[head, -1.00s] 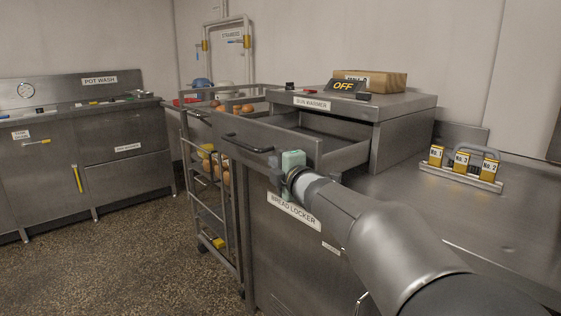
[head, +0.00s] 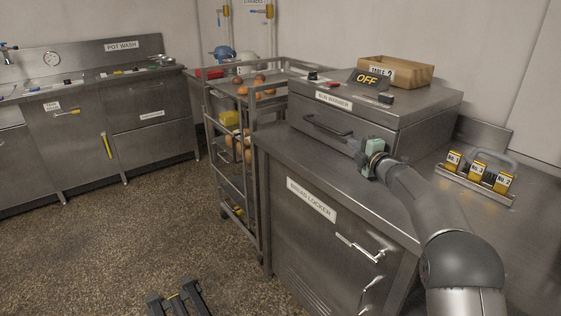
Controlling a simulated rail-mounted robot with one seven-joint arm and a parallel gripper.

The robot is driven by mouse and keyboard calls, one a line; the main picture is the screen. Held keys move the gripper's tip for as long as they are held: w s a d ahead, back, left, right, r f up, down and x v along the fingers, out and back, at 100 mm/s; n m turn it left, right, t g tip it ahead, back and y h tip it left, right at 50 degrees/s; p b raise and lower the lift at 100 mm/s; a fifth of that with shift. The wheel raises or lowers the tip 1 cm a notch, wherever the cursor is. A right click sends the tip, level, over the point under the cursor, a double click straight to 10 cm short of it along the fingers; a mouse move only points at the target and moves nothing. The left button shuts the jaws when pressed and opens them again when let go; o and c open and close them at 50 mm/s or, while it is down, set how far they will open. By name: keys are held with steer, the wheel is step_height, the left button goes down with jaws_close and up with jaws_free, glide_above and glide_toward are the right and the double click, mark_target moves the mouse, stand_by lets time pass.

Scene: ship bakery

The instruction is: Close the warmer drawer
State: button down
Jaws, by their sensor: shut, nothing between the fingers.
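The bun warmer (head: 395,105) is a steel box on the counter, with a "BUN WARMER" label on its front edge. Its drawer (head: 318,134), with a dark bar handle (head: 328,127), sits in flush with the body, and no gap shows from here. My gripper (head: 364,157), with a pale green body, is at the right end of the drawer front. Its fingers are shut and empty, partly hidden by its own body. I cannot tell whether it touches the front.
The bread locker (head: 335,225) with its handles is below the counter. A trolley (head: 258,190) with buns stands to the left. A wooden box (head: 398,72) and an "OFF" sign (head: 368,78) are on the warmer. A numbered rack (head: 478,172) is at the right.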

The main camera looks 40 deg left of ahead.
steer(key=shift+w+d, duration=0.15)
steer(key=shift+w, duration=0.1)
